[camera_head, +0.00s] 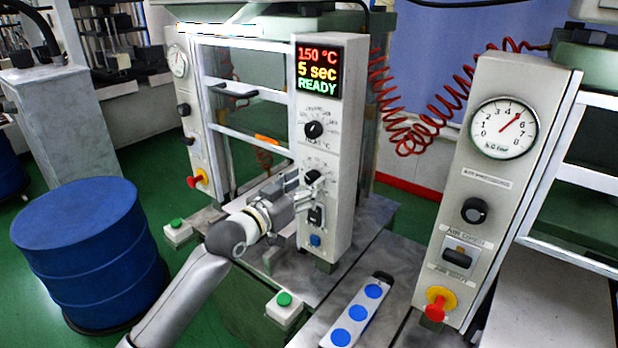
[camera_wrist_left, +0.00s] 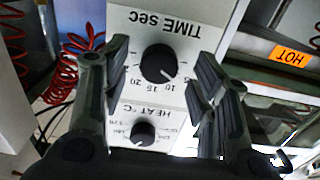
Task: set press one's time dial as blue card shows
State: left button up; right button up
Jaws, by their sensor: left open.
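The press panel (camera_head: 336,215) carries a lit display (camera_head: 318,71) reading 150 °C, 5 sec and READY. Its black time dial (camera_head: 313,176) is low on the panel, partly hidden by my gripper in the head view. In the left wrist view the time dial (camera_wrist_left: 158,64) appears upside down under "TIME sec". My left gripper (camera_head: 310,192) is at the panel's front, its fingers open on either side of the time dial; contact is not clear. A white card with three blue discs (camera_head: 365,302) lies on the bench in front. My right gripper is not in view.
The heat dial (camera_head: 313,129) is above the time dial; it also shows in the left wrist view (camera_wrist_left: 144,133). A panel with a gauge (camera_head: 504,128) and red knob (camera_head: 440,299) stands right. A blue drum (camera_head: 78,215) stands left. A green button (camera_head: 284,299) sits below my arm.

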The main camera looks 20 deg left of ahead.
pick_arm(q)
jog(key=shift+x, duration=1.05)
jog(key=shift+s, duration=0.1)
jog(key=shift+c, duration=0.4)
jog(key=c, duration=1)
